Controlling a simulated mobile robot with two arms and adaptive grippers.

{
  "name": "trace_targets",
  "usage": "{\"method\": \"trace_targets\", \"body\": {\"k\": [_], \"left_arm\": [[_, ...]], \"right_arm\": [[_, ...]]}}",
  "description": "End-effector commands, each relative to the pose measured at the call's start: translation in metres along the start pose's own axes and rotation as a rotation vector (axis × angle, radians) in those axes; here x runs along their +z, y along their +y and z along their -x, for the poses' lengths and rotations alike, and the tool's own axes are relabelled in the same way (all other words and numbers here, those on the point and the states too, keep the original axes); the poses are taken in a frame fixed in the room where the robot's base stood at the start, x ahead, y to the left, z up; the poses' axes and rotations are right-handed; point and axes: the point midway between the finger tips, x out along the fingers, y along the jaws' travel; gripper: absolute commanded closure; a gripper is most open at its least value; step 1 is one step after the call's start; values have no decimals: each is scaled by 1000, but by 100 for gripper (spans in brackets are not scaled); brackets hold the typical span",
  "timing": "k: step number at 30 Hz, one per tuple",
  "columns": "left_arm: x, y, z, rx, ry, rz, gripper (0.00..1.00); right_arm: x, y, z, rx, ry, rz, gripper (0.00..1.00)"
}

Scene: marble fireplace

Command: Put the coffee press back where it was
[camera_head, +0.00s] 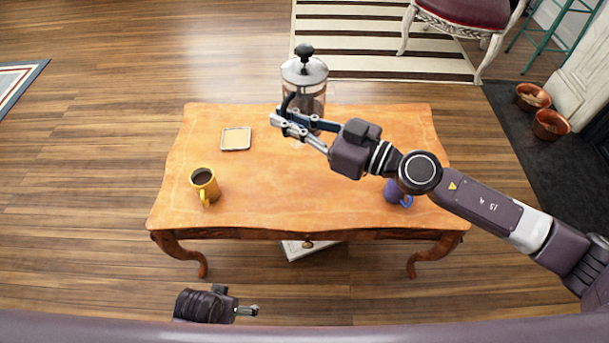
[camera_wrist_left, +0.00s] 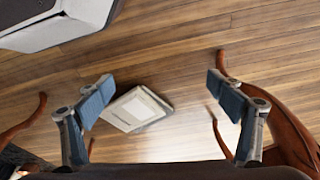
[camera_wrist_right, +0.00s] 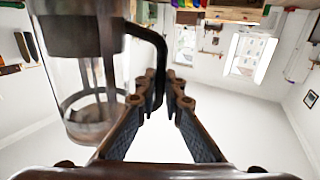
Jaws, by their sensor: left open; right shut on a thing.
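The coffee press (camera_head: 305,80), a clear glass cylinder with a metal lid and black knob, is upright at the far edge of the wooden table (camera_head: 270,190). My right gripper (camera_head: 288,115) is shut on its black handle. The press fills the left of the right wrist view (camera_wrist_right: 88,80), its handle running between the fingers. I cannot tell whether its base touches the table. A small square coaster (camera_head: 236,139) lies bare, left of the press. My left gripper (camera_head: 250,311) is open and empty in front of the table; its fingers also show in the left wrist view (camera_wrist_left: 165,100).
A yellow mug (camera_head: 205,184) of dark drink stands at the table's left. A blue mug (camera_head: 397,193) stands at the right, partly under my right arm. A white object (camera_head: 298,250) lies on the floor beneath. The table's middle is clear.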

Motion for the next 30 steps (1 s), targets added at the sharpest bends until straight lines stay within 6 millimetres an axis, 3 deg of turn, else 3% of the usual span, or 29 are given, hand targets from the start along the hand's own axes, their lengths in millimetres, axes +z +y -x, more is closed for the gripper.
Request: {"method": "trace_targets", "body": {"k": [15,30], "left_arm": [[0,0,1,0,-4,0,14],[-29,-4,84,-8,48,8,14]], "right_arm": [[24,18,-4,-118,7,5,100],[77,17,-4,-119,7,4,100]]}}
